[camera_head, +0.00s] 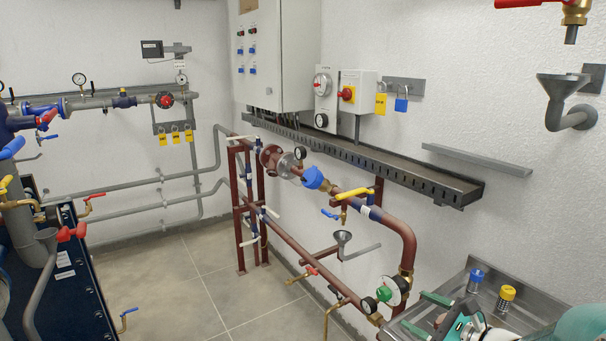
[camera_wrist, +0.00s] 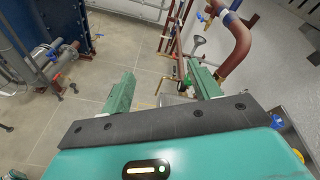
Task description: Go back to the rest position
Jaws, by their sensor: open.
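My gripper (camera_head: 432,312) shows at the lower right of the head view, with its two green fingers apart and nothing between them. In the wrist view my gripper (camera_wrist: 162,95) is also open and empty, its fingers spread wide over the floor and pipework beyond. In the head view it is in front of the steel sink bench and close to the lower end of the red-brown pipe (camera_head: 405,245). Part of my arm hides the bench's front.
The steel bench (camera_head: 530,290) holds a blue-capped part (camera_head: 475,281) and a yellow-capped part (camera_head: 506,297). A gauge (camera_head: 397,290) and green valve knob (camera_head: 384,294) sit near my fingers. A grey funnel (camera_head: 571,88) juts from the right wall. Tiled floor (camera_head: 165,290) is clear in the middle.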

